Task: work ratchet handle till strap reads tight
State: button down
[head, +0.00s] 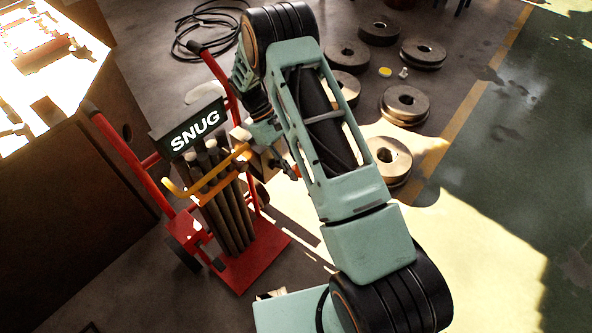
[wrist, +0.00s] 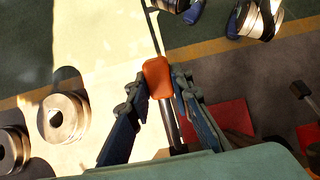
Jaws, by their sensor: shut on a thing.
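A red hand truck (head: 262,262) carries a bundle of upright dark bars (head: 232,215), with a yellow-orange strap (head: 215,173) around them. A dark sign (head: 195,131) above the strap reads "SNUG". The ratchet handle has an orange grip (wrist: 158,78), which in the wrist view sits between the fingers of my gripper (wrist: 160,92). My gripper is shut on it. In the head view my gripper is at the right side of the bundle, largely hidden by my arm. The ratchet body cannot be made out clearly.
Several round steel rollers (head: 405,101) lie on the floor to the right, beside a yellow floor line (head: 478,88). A coiled black cable (head: 205,35) lies behind the hand truck. A dark cabinet (head: 75,200) stands close on the left. The green floor at right is clear.

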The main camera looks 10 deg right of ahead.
jog(key=shift+r, duration=0.1)
dwell(0.3)
jog(key=c, duration=1.7)
grip_release()
jog(key=v, duration=1.2)
jog(key=shift+w+a, duration=0.1)
